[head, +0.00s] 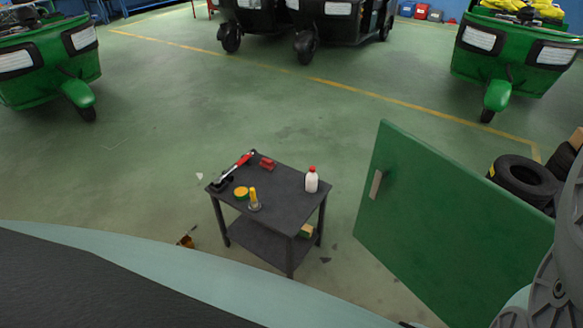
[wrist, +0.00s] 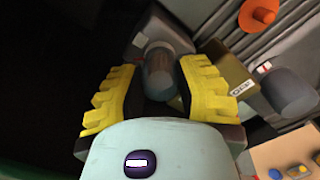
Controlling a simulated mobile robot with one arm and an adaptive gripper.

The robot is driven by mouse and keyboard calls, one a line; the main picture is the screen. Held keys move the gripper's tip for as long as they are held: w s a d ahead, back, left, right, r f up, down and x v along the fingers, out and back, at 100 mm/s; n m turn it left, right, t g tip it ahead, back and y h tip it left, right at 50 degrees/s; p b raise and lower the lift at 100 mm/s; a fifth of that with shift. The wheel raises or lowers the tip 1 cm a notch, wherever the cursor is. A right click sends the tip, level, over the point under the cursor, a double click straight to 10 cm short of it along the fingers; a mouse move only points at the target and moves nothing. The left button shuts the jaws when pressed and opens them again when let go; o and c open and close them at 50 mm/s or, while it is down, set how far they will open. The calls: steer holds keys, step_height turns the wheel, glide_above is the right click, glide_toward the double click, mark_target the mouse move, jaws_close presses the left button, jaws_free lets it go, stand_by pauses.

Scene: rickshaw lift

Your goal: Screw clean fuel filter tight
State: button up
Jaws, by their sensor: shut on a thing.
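In the wrist view my gripper (wrist: 160,92) has its two yellow ribbed fingers on either side of a grey rounded cylinder (wrist: 159,72), which looks like the fuel filter. The gripper is shut on it. The cylinder's far end meets a grey block-shaped head (wrist: 160,40). I cannot tell whether its thread is seated or how tight it is. The head view shows neither the gripper nor the filter.
Beside the right finger are a tan labelled box (wrist: 227,80), a dark rounded canister (wrist: 290,90) and an orange cap (wrist: 259,14). A dark cart (head: 275,180) holds a bottle (head: 311,181) and tools. A green panel (head: 440,220) stands right of it.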

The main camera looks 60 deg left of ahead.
steer(key=shift+m+b, duration=0.35)
steer(key=shift+m, duration=0.25)
steer(key=shift+f, duration=0.1)
steer(key=shift+f+m+b, duration=0.1)
steer(key=shift+m+b, duration=0.65)
steer(key=shift+m, duration=0.05)
steer(key=shift+m+b, duration=0.85)
steer(key=shift+m, duration=0.35)
